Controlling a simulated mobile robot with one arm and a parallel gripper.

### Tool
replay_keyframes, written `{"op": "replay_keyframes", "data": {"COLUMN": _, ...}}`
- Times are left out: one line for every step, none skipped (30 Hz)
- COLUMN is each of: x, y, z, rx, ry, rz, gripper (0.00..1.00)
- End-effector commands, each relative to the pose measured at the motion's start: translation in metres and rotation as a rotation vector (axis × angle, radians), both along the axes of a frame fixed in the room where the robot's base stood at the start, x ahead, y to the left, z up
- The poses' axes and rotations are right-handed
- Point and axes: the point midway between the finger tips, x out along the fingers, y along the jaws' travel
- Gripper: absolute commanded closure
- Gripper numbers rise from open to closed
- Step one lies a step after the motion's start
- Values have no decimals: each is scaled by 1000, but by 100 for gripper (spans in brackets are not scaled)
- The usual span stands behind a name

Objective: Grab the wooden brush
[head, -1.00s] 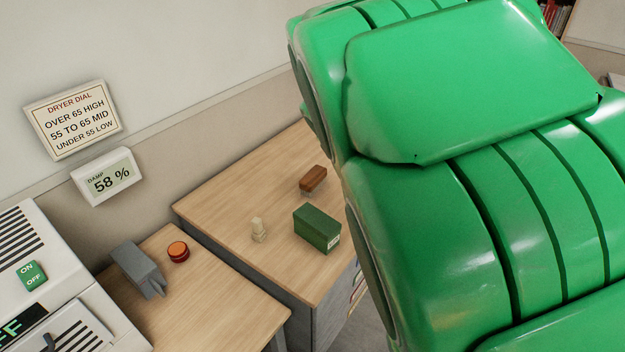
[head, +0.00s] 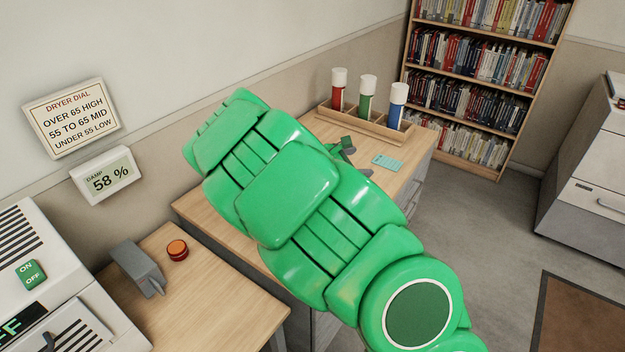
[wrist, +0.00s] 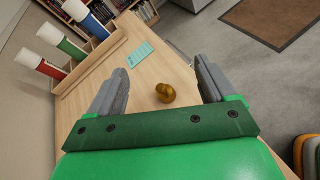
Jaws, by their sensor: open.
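My gripper (head: 356,162) is partly visible beyond the arm, over the desk (head: 408,165). In the wrist view my gripper (wrist: 161,68) is open, its two grey fingers wide apart with nothing held. A small round brass-coloured object (wrist: 165,93) shows between the fingers, on or above the desk top; I cannot tell whether the fingers are level with it.
A wooden rack holds red (head: 338,90), green (head: 367,95) and blue (head: 397,105) white-capped bottles at the desk's back. A teal card (head: 388,162) lies near it. A grey device (head: 137,268) and an orange-red disc (head: 177,250) sit on the nearer table.

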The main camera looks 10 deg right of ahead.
Motion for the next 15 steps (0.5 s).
{"op": "replay_keyframes", "data": {"x": 13, "y": 12, "z": -11, "rx": -20, "ry": 22, "rz": 52, "gripper": 17}}
{"op": "replay_keyframes", "data": {"x": 21, "y": 20, "z": -17, "rx": -33, "ry": 35, "rz": 84, "gripper": 17}}
{"op": "replay_keyframes", "data": {"x": 31, "y": 30, "z": -26, "rx": -49, "ry": 52, "rz": 127, "gripper": 17}}
{"op": "replay_keyframes", "data": {"x": 38, "y": 39, "z": -33, "rx": -61, "ry": 67, "rz": 159, "gripper": 17}}
{"op": "replay_keyframes", "data": {"x": 44, "y": 47, "z": -41, "rx": -70, "ry": 80, "rz": 192, "gripper": 17}}
{"op": "replay_keyframes", "data": {"x": 54, "y": 60, "z": -50, "rx": -83, "ry": 96, "rz": 238, "gripper": 17}}
{"op": "replay_keyframes", "data": {"x": 60, "y": 70, "z": -57, "rx": -91, "ry": 108, "rz": 271, "gripper": 17}}
{"op": "replay_keyframes", "data": {"x": 66, "y": 80, "z": -64, "rx": -100, "ry": 121, "rz": 303, "gripper": 17}}
{"op": "replay_keyframes", "data": {"x": 72, "y": 91, "z": -75, "rx": -110, "ry": 138, "rz": 343, "gripper": 17}}
{"op": "replay_keyframes", "data": {"x": 76, "y": 100, "z": -82, "rx": -117, "ry": 150, "rz": 371, "gripper": 17}}
{"op": "replay_keyframes", "data": {"x": 79, "y": 107, "z": -89, "rx": -124, "ry": 162, "rz": 396, "gripper": 17}}
{"op": "replay_keyframes", "data": {"x": 83, "y": 117, "z": -96, "rx": -134, "ry": 174, "rz": 428, "gripper": 17}}
{"op": "replay_keyframes", "data": {"x": 85, "y": 123, "z": -101, "rx": -139, "ry": 183, "rz": 447, "gripper": 17}}
{"op": "replay_keyframes", "data": {"x": 87, "y": 129, "z": -105, "rx": -143, "ry": 190, "rz": 464, "gripper": 17}}
{"op": "replay_keyframes", "data": {"x": 90, "y": 135, "z": -111, "rx": -149, "ry": 200, "rz": 485, "gripper": 17}}
